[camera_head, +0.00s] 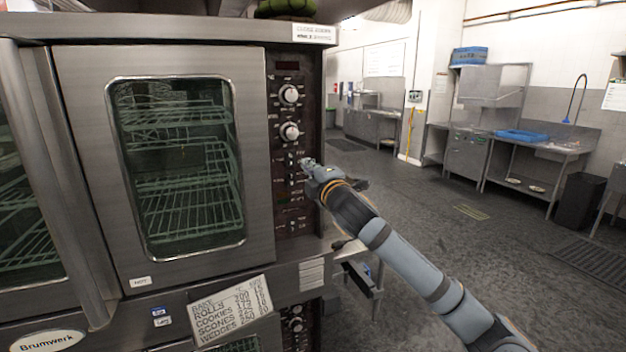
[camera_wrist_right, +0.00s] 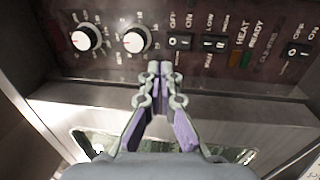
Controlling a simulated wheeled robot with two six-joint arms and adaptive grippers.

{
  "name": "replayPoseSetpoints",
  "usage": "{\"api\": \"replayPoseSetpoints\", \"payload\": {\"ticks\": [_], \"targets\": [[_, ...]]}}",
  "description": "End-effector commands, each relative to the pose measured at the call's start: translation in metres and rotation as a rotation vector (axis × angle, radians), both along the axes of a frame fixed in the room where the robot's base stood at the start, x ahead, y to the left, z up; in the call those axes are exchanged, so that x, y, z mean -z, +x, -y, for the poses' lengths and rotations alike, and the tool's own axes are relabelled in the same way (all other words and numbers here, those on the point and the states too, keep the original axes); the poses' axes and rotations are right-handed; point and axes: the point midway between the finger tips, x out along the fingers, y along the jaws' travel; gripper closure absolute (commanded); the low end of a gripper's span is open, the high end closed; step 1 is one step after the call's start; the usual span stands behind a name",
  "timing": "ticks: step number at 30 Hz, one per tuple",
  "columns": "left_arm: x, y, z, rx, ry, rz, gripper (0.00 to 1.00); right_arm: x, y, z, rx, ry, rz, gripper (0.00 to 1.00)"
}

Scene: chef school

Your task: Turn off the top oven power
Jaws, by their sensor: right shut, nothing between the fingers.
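The top oven (camera_head: 90,80) stands at the left in the head view, its glass door closed. Its dark control panel (camera_head: 284,215) runs down the right side of the door, with two round knobs above several switches. In the wrist view an OFF/ON rocker switch (camera_wrist_right: 180,42) sits just right of the second knob (camera_wrist_right: 135,40). My right gripper (camera_head: 308,163) is at the panel beside the switches; in the wrist view the gripper (camera_wrist_right: 160,68) is shut and empty, its tips just below and left of that switch. Whether it touches the panel I cannot tell. My left gripper is not in view.
A second oven's panel (camera_head: 296,325) is below, with a paper sign (camera_head: 232,310) between the ovens. In the wrist view, a LOW switch (camera_wrist_right: 214,43), HEAT and READY lamps and another switch (camera_wrist_right: 298,50) lie further right. Open floor (camera_head: 420,230) is to the right.

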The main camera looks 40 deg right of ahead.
Motion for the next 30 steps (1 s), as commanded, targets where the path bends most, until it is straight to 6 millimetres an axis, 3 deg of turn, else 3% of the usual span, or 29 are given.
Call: {"api": "replayPoseSetpoints", "payload": {"ticks": [3,6,16,27,29,30], "targets": [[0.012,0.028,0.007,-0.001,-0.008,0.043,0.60,0.001,-0.012,-0.001,0.002,-0.007,0.003,1.00],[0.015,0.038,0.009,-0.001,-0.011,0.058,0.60,-0.002,-0.018,-0.004,0.000,-0.005,0.002,1.00],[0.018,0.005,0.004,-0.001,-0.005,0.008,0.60,-0.004,-0.022,-0.005,0.000,0.002,0.001,1.00],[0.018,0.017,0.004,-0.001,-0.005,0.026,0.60,-0.002,-0.022,-0.005,0.000,0.004,-0.001,1.00],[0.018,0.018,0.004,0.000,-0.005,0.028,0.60,0.009,-0.021,-0.008,-0.002,0.028,-0.017,1.00],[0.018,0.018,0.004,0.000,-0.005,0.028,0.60,0.024,-0.019,-0.011,-0.005,0.058,-0.038,1.00]]}}
